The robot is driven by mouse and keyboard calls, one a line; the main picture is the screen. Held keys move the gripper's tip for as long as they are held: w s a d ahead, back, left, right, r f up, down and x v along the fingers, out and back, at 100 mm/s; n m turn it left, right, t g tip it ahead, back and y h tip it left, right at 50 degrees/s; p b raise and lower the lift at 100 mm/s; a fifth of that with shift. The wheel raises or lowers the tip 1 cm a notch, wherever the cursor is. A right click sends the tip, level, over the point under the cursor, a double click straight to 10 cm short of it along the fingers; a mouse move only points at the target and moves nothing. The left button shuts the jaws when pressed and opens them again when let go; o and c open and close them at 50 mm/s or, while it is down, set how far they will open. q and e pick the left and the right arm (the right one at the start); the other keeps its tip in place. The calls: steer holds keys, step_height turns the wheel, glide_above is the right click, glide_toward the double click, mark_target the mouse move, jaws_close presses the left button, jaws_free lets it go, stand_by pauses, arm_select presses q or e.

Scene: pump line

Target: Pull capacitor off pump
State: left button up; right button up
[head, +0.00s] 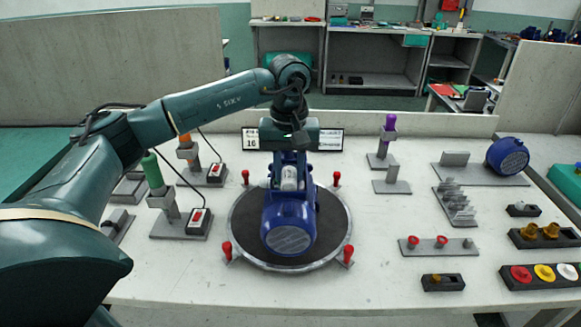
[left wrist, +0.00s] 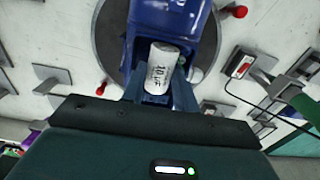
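The blue pump (head: 288,222) sits on the round dark turntable (head: 338,222), its ribbed round end towards me. The white capacitor (head: 290,178) is at the pump's far end. In the left wrist view it is a white cylinder (left wrist: 162,66) with "10 µF" printed on it, close against the blue pump body (left wrist: 172,22). My left gripper (head: 290,172) reaches down from above and behind the pump. Its two fingers (left wrist: 160,82) lie along both sides of the capacitor and look closed against it. The capacitor's base is hidden. My right gripper is not in view.
Red clamps (head: 227,250) stand around the turntable. At left are tool stands with a green-handled tool (head: 153,170) and switch boxes (head: 198,218). At right are a second blue motor (head: 507,155), a purple-topped stand (head: 388,135), and trays of small parts (head: 540,277). The front table strip is clear.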

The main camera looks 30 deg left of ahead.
arm_select(q)
steer(key=shift+d, duration=0.1)
steer(key=c, duration=0.5)
steer(key=shift+r+p, duration=1.5)
steer(key=shift+r, duration=0.65)
steer(key=shift+w, duration=0.1)
